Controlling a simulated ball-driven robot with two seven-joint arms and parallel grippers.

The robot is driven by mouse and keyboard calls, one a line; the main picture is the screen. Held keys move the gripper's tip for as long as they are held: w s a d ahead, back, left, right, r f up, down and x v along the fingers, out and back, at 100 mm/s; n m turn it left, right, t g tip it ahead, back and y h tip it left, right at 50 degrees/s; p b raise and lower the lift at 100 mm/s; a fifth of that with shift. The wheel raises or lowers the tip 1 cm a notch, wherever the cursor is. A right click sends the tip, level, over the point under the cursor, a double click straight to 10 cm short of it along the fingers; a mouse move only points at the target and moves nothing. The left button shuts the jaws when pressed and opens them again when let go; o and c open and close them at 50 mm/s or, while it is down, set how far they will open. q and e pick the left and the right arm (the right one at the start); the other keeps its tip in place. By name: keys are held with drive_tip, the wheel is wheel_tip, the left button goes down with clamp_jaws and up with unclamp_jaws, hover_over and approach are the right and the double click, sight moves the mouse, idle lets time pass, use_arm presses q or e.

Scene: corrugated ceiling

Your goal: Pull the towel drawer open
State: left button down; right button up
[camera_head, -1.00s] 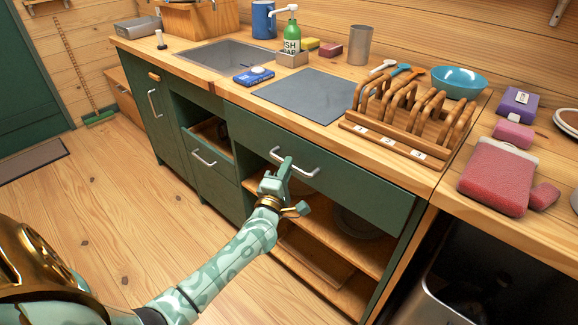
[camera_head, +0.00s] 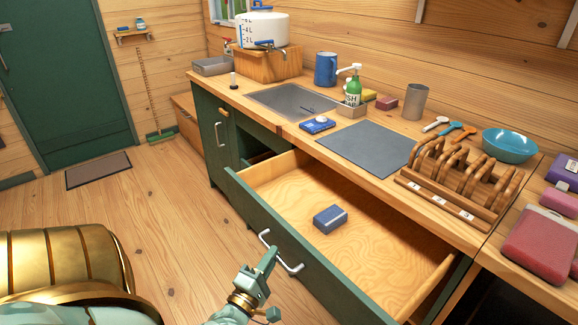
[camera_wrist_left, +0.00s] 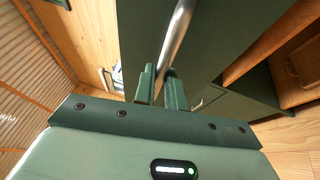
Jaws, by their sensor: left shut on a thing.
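The towel drawer (camera_head: 310,250) stands pulled out from under the counter, its green front facing me and its pale wooden inside showing. A small dark blue folded item (camera_head: 330,218) lies on its floor. My left gripper (camera_head: 270,256) is shut on the drawer's silver bar handle (camera_head: 291,267), near the left part of the bar. In the left wrist view the two green fingers (camera_wrist_left: 162,84) sit around the handle (camera_wrist_left: 178,38). My right gripper is not in view.
The counter above holds a sink (camera_head: 292,101), a grey mat (camera_head: 368,147), a wooden rack (camera_head: 455,180) and a teal bowl (camera_head: 510,145). Open wooden floor (camera_head: 170,190) lies to the left of the drawer.

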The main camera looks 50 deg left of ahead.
use_arm(q)
drive_tip(key=shift+s+a+f+p, duration=0.15)
drive_tip(key=shift+s+p, duration=0.3)
drive_tip(key=shift+s, duration=1.75)
drive_tip(key=c, duration=1.5)
unclamp_jaws()
drive_tip(key=shift+o, duration=0.2)
drive_tip(key=v, duration=1.6)
drive_tip(key=shift+p, duration=0.4)
drive_tip(key=shift+s, duration=0.1)
